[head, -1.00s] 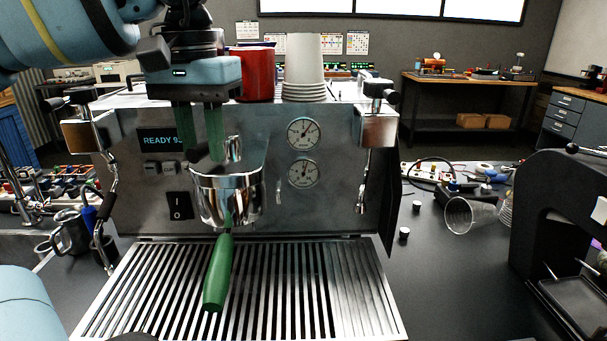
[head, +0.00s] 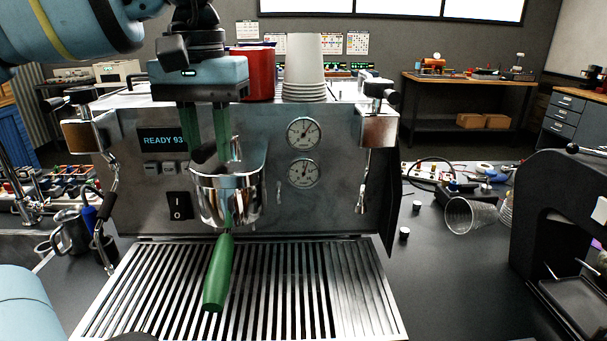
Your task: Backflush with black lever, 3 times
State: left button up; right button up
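The chrome portafilter (head: 226,200) with a green handle (head: 218,272) sits at the front of the espresso machine (head: 335,210), its handle pointing toward me over the drip grate. My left gripper (head: 207,145) hangs just above it, its two green fingers pointing down with a gap between them. I see nothing clearly held in the gap. A small chrome part (head: 236,148) shows beside the right finger. The gripper hides much of the brew group, and I cannot make out a black lever there. The display (head: 162,140) reads READY 93. My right gripper is out of view.
Steam knobs (head: 378,88) and wands flank the machine. A red container (head: 259,75) and stacked pale cups (head: 304,70) stand on top, close to my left gripper. The drip grate (head: 300,290) is clear around the handle. A clear cup (head: 470,215) lies at right.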

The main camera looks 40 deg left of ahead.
pick_arm(q)
jog(key=shift+w+d+n, duration=0.35)
jog(key=shift+d+n, duration=0.15)
jog(key=shift+n, duration=0.35)
jog(key=shift+w+d+n, duration=0.35)
jog(key=shift+d+n, duration=0.1)
jog(key=shift+n, duration=0.4)
jog(key=shift+w+d+n, duration=0.3)
jog(key=shift+w+n, duration=0.1)
jog(key=shift+n, duration=0.3)
jog(key=shift+w+d+n, duration=0.3)
jog(key=shift+w+n, duration=0.1)
jog(key=shift+n, duration=0.3)
jog(key=o, duration=0.4)
notch_tip(320, 180, up, 7)
jog(key=shift+o, duration=0.4)
